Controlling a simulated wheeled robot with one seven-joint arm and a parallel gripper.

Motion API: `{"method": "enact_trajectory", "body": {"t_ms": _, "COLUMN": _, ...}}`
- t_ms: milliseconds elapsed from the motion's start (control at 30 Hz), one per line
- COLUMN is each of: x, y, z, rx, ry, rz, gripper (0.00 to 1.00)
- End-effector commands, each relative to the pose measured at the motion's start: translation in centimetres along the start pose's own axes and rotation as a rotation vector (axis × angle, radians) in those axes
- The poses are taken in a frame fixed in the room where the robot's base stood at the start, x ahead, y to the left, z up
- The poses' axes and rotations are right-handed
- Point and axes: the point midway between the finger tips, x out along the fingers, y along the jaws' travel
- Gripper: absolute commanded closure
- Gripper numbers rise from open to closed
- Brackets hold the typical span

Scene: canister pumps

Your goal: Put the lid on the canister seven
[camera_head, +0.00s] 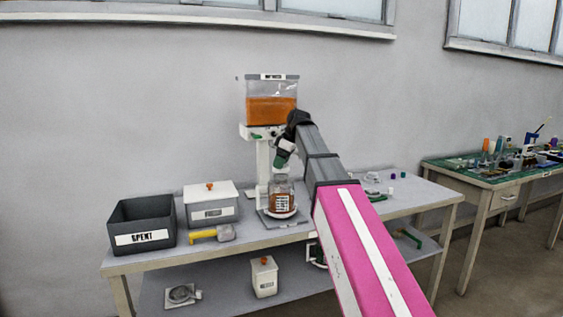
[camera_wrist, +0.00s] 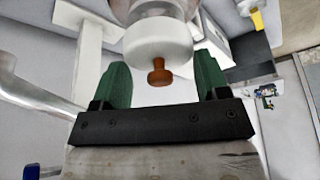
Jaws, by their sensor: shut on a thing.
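My gripper (camera_head: 282,162) points down just above a clear jar-like canister (camera_head: 282,198) with a label too small to read. The canister holds orange-brown contents and stands on a small base under the dispenser. In the wrist view, the green fingers of my gripper (camera_wrist: 162,82) are on either side of a round white lid (camera_wrist: 158,38). A clear rounded shape lies beyond the lid. I cannot tell whether the lid touches the canister.
A dispenser tank (camera_head: 272,105) with orange contents stands above the canister. A dark bin (camera_head: 143,239) marked SPENT, a white lidded box (camera_head: 210,210) and a yellow-handled tool (camera_head: 210,235) are to the left. A white lidded container (camera_head: 264,278) stands on the lower shelf.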

Motion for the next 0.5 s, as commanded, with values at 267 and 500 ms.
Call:
{"method": "enact_trajectory", "body": {"t_ms": 267, "x": 0.55, "y": -0.02, "z": 0.24, "rx": 0.0, "ry": 0.0, "rz": 0.0, "gripper": 0.54}}
{"method": "enact_trajectory", "body": {"t_ms": 500, "x": 1.01, "y": -0.03, "z": 0.43, "rx": 0.0, "ry": 0.0, "rz": 0.0, "gripper": 0.54}}
